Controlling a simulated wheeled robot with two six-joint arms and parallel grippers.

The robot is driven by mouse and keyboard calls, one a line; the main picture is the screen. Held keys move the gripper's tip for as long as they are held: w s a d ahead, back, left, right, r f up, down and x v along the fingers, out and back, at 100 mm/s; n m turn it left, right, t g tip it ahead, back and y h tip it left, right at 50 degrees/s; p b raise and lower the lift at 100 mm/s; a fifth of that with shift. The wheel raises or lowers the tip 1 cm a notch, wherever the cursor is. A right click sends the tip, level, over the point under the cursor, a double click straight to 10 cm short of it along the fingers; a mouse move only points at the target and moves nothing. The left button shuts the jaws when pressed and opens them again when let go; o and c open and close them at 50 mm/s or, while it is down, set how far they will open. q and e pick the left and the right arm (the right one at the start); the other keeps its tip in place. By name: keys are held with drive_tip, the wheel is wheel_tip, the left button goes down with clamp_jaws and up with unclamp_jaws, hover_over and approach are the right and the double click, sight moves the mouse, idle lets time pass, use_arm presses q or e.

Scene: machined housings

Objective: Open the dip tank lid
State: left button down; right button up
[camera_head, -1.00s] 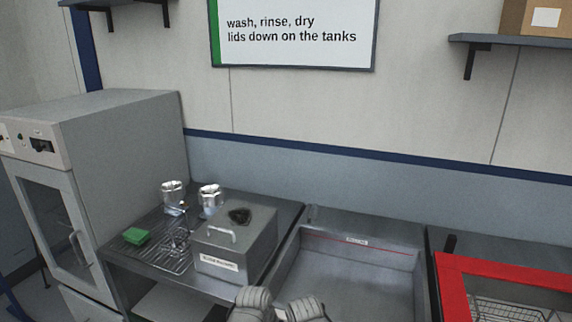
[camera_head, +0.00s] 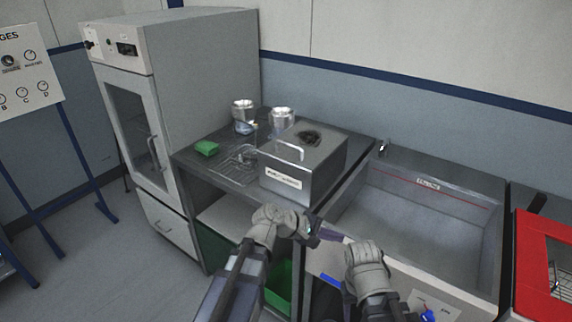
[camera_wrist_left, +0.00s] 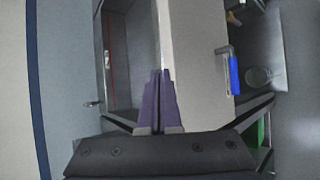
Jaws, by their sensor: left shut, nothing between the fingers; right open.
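A grey metal box tank (camera_head: 300,168) stands on the bench, with a bar handle (camera_head: 290,150) on its sloping top, a dark patch and a front label I cannot fully read. Its top looks shut. A red-framed unit (camera_head: 530,240) is cut off at the right edge. I cannot tell for certain which is the dip tank. My left gripper (camera_head: 333,236) is shut and empty, in front of and below the box, apart from it; its purple fingers (camera_wrist_left: 158,100) show in the left wrist view. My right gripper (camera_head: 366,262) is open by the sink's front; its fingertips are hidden.
A sink basin (camera_head: 420,220) lies right of the box; it also shows in the left wrist view (camera_wrist_left: 130,60). A tall cabinet (camera_head: 190,90) stands behind left.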

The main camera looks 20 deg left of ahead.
use_arm(q)
drive_tip(key=w+a+r+n+t+h+b, duration=0.1)
drive_tip(key=w+a+n+t+b, duration=0.1)
drive_tip(key=w+a+n+t, duration=0.15)
drive_tip(key=n+t+y+b, duration=0.4)
drive_tip(key=n+t, duration=0.6)
drive_tip(key=n, duration=0.8)
approach(283, 159)
wheel_tip(283, 159, up, 2)
drive_tip(key=shift+m, duration=0.25)
drive_tip(key=p+x, duration=0.1)
drive_tip(key=x, duration=0.8)
drive_tip(key=shift+w+d+p, duration=0.2)
drive_tip(key=shift+w+p, duration=0.1)
drive_tip(key=shift+p, duration=0.1)
use_arm(e)
wheel_tip(283, 159, down, 6)
drive_tip(key=shift+a+r, duration=0.1)
drive_tip(key=shift+r, duration=0.1)
use_arm(q)
drive_tip(key=shift+r, duration=0.1)
use_arm(e)
drive_tip(key=shift+r, duration=0.1)
